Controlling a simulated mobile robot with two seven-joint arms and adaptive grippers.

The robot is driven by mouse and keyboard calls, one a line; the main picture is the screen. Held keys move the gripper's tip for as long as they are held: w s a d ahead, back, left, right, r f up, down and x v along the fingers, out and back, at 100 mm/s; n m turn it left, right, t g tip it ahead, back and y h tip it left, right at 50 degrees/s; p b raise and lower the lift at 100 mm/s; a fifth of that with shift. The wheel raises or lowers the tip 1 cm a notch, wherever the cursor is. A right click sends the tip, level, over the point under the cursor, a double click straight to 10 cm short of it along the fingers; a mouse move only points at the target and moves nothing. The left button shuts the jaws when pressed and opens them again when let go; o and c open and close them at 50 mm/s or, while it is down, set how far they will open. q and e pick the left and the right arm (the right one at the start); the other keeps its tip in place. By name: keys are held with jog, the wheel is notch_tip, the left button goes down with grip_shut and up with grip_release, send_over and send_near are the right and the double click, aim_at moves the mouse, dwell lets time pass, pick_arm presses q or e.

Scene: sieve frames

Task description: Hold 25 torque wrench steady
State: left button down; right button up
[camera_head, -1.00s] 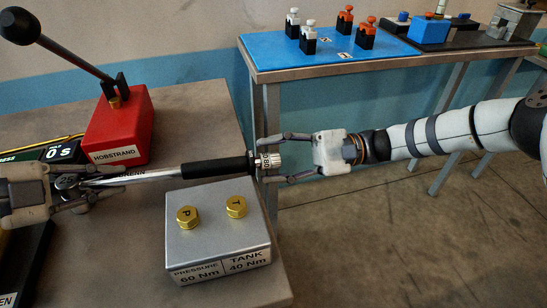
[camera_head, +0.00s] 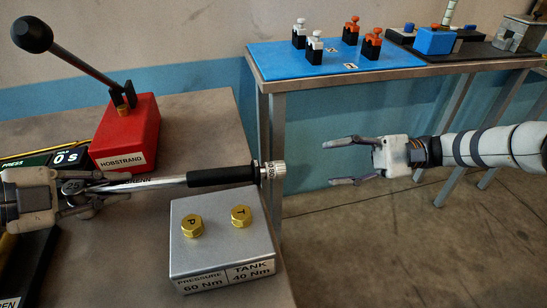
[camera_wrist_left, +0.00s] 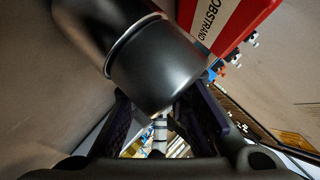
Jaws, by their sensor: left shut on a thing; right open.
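The torque wrench (camera_head: 222,176) has a black grip, a steel shaft and a silver end knob with numbers. It lies roughly level, its grip above the back of the grey block. A round head marked 25 is at its left end. My left gripper (camera_head: 88,190) is shut on the wrench at that head end. In the left wrist view, a dark cylinder (camera_wrist_left: 155,65) fills the space before the fingers (camera_wrist_left: 160,125) and hides much of the grasp. My right gripper (camera_head: 345,161) is open and empty, right of the knob and apart from it.
A grey block (camera_head: 215,250) with two gold caps, labelled PRESSURE 60 Nm and TANK 40 Nm, stands below the wrench. A red box (camera_head: 125,135) with a black lever stands behind. A blue-topped bench (camera_head: 330,62) holds several small valves. Open floor lies at right.

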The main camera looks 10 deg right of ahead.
pick_arm(q)
jog(key=c, duration=1.4)
grip_release()
jog(key=shift+c, duration=0.2)
